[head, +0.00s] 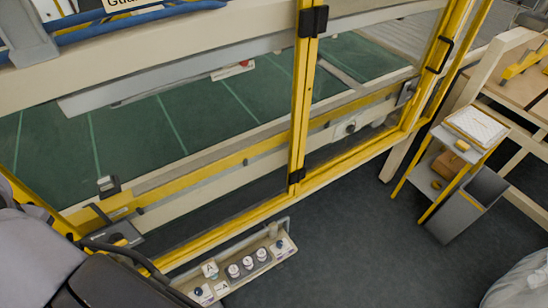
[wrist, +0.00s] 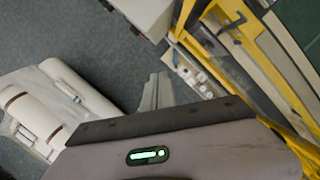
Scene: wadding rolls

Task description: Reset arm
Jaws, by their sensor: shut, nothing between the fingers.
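In the head view, grey and black parts of my own body fill the lower left corner. My gripper's fingers are not visible there. In the wrist view, a grey surface with a lit green indicator fills the bottom, and I can make out no fingertips. No held object shows in either view. The control box (head: 247,264), with several buttons and labelled tags, sits low in front of the yellow-framed machine (head: 300,110). The control box (wrist: 190,70) also shows in the wrist view beside the yellow frame.
The machine's green bed (head: 170,120) lies behind the frame. A small yellow-legged stand (head: 437,150) and a grey bin (head: 467,205) are at the right. A pale wrapped object (head: 525,282) is at the lower right. Dark floor (head: 370,240) between them is clear.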

